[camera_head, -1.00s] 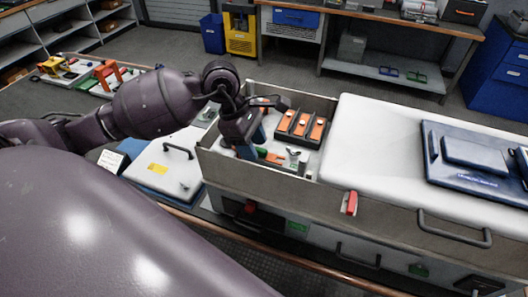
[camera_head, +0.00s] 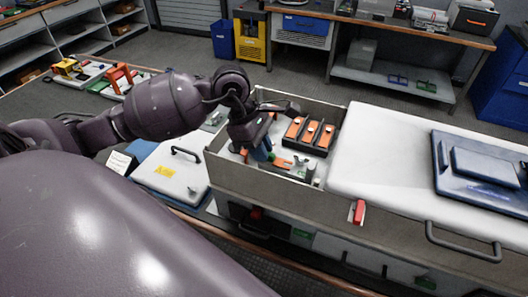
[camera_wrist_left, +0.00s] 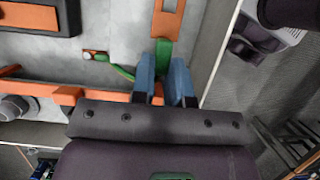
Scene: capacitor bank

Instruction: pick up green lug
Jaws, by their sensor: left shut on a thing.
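The green lug (camera_wrist_left: 163,53) shows in the left wrist view between the two blue fingers of my left gripper (camera_wrist_left: 164,84), at the end of an orange strip (camera_wrist_left: 168,20). The gripper is shut on it. In the head view my left gripper (camera_head: 262,153) reaches down into the open left end of the grey cabinet (camera_head: 255,184), and the lug cannot be made out there. My right gripper is in neither view.
Black blocks with orange tops (camera_head: 310,132) stand right of the gripper inside the cabinet. The cabinet's walls rise close around it. A white cover (camera_head: 385,150) with a blue case (camera_head: 485,170) lies to the right. A white lid (camera_head: 172,170) with a handle is at left.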

